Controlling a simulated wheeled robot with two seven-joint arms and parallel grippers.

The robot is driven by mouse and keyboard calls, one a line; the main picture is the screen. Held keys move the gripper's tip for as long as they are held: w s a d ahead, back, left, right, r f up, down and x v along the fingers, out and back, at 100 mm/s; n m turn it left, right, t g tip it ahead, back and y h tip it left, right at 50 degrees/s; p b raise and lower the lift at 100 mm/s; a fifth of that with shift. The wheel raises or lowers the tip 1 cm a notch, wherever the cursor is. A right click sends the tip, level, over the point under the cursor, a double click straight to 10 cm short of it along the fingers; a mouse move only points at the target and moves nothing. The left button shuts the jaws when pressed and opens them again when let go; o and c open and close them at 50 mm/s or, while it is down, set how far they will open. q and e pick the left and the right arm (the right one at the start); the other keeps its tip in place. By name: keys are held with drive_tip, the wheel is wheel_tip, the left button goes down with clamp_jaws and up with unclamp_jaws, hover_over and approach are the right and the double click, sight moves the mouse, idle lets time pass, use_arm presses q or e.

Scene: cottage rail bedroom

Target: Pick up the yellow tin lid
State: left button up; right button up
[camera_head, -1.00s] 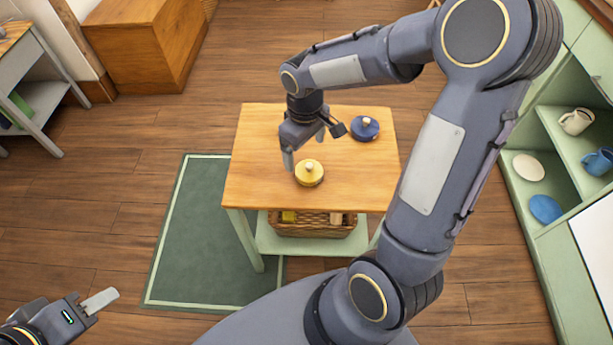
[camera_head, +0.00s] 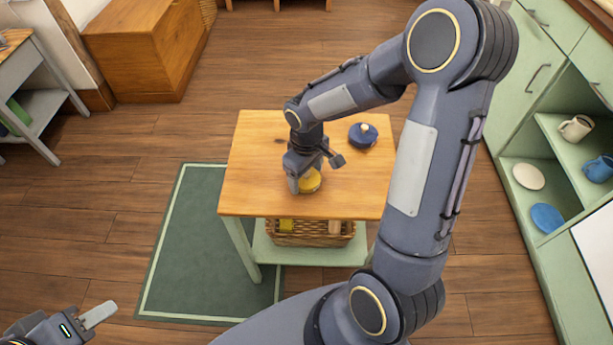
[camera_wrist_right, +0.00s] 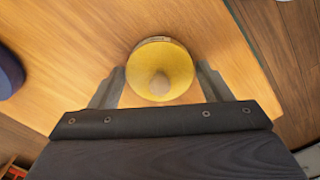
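The yellow tin lid (camera_head: 310,182) is round with a pale knob and sits on the small wooden table (camera_head: 262,190). In the head view my right gripper (camera_head: 303,184) is down over it and hides part of it. In the right wrist view the lid (camera_wrist_right: 162,70) lies between and just beyond the two fingertips (camera_wrist_right: 160,80), which are spread on either side of it. A small gap seems to show on each side. My left gripper (camera_head: 92,322) is at the lower left, far from the table, with only part of it in view.
A blue lid (camera_head: 362,135) with a pale knob is on the table, behind and right of the yellow one; its edge shows in the wrist view (camera_wrist_right: 8,72). A wicker basket (camera_head: 305,240) sits on the lower shelf. Green shelves (camera_head: 550,165) with crockery stand at the right.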

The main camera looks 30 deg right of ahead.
drive_tip(key=c, duration=0.6)
drive_tip(key=shift+r, duration=0.1)
